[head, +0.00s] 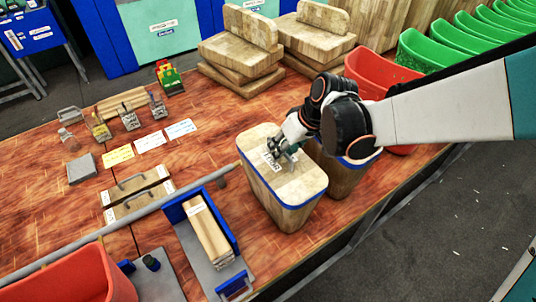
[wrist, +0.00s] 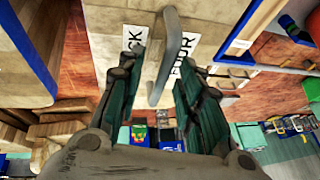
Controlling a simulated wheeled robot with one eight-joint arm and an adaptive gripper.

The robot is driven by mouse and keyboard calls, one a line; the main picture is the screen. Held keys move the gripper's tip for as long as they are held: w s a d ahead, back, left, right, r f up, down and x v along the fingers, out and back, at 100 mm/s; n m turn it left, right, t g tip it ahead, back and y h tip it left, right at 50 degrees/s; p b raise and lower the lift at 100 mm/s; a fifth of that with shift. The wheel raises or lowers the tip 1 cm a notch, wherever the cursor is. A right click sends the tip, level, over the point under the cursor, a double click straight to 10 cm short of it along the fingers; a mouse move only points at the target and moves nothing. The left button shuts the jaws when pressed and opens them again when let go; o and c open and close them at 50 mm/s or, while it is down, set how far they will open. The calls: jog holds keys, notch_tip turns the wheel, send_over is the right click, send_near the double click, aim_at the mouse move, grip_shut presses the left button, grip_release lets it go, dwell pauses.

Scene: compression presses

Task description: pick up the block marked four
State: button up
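The block marked four (head: 283,196) is a tall wooden block with a blue band, standing upright on the table. Its white top label, partly covered by my gripper in the head view, ends in "OUR". In the wrist view the block's top (wrist: 110,35) shows a grey bar handle (wrist: 172,62) and label pieces reading "CK" and "OUR". My gripper (head: 281,158) is over the block's top. In the wrist view its open fingers (wrist: 160,75) stand on either side of the handle, with gaps showing. Contact with the block cannot be told.
A second blue-banded wooden block (head: 345,176) stands close on the right, partly behind my arm. A blue tray (head: 196,238) with wooden strips lies left of the block. A red bin (head: 378,75) and stacked boards (head: 240,52) are behind.

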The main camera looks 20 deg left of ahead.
jog(key=shift+s, duration=0.1)
grip_shut()
jog(key=shift+a+r, duration=0.1)
dwell(0.3)
